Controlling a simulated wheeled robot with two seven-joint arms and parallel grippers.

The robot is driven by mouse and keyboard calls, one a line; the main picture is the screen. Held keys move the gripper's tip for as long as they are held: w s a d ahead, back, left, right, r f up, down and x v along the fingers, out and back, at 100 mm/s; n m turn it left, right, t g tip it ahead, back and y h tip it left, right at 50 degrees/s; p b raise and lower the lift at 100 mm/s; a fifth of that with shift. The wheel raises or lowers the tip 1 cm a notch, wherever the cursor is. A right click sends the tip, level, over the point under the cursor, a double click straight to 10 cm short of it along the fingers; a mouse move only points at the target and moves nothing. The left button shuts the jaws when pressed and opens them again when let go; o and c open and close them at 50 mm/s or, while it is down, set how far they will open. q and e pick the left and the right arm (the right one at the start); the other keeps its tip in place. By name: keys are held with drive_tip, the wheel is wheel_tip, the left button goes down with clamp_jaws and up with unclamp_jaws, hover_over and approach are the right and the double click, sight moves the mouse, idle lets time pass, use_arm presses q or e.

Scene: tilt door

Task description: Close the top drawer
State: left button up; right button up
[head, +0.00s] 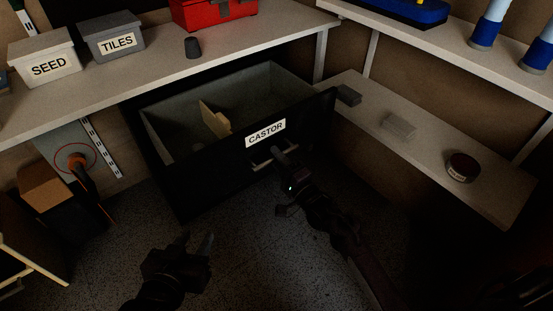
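A black drawer labelled CASTOR (299,131) is pulled out from under the workbench in the head view. Its grey inside shows, with a tan divider or board (214,119) standing in it. A handle (262,165) sits on the front, below the label. My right gripper (280,158) is at the handle, touching or very close to it. The dark, small fingers do not show whether they are closed on it. My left gripper (197,243) is low, in front of the drawer and apart from it, with its fingers spread and nothing between them.
The workbench (160,80) above carries a SEED box (46,68), a TILES box (115,44), a dark cup (192,47) and a red toolbox (212,12). A lower shelf (430,150) at the right holds a round tin (462,167). Dark speckled floor is free in front.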

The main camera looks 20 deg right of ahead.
drive_tip(key=shift+w+a, duration=0.1)
drive_tip(key=shift+w, duration=0.1)
use_arm(q)
drive_tip(key=shift+w+r, duration=0.2)
drive_tip(key=shift+r, duration=0.2)
use_arm(e)
drive_tip(key=shift+c, duration=0.2)
clamp_jaws()
drive_tip(key=shift+w, duration=0.15)
